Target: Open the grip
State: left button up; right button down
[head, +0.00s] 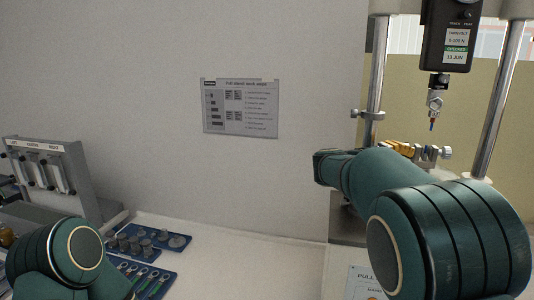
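A metal lower grip (430,153) with round silver end knobs shows on the test stand at the right, below the hanging hook fitting (434,102). A ridged gold-brown part (398,148) lies against its left side; I cannot tell what it belongs to. My green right arm covers the grip's lower part and the area in front of it. I cannot make out the fingers of my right gripper, nor whether it touches the grip. The opening of the grip's jaws is too small to judge. My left gripper is out of view; only a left arm joint shows at lower left.
A black force gauge (449,35) hangs between two steel columns (375,75). A blue tray (160,238) with metal pieces and another tray (143,279) with ring-ended parts lie at the left, near a grey rack (62,180). The white bench between is clear.

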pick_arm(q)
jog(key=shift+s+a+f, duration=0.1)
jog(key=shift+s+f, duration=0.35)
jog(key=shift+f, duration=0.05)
pick_arm(e)
jog(key=shift+f, duration=0.25)
jog(key=shift+w+a+f, duration=0.15)
jog(key=shift+b, duration=0.35)
jog(key=shift+s+a, duration=0.1)
jog(key=shift+s, duration=0.35)
jog(key=shift+a+r, duration=0.2)
pick_arm(q)
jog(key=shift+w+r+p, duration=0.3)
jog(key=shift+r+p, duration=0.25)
jog(key=shift+p, duration=0.4)
pick_arm(e)
jog(key=a, duration=0.1)
jog(key=w+a, duration=0.1)
jog(key=a, duration=0.1)
jog(key=w+a, duration=0.1)
jog(key=a, duration=0.1)
jog(key=shift+a, duration=0.1)
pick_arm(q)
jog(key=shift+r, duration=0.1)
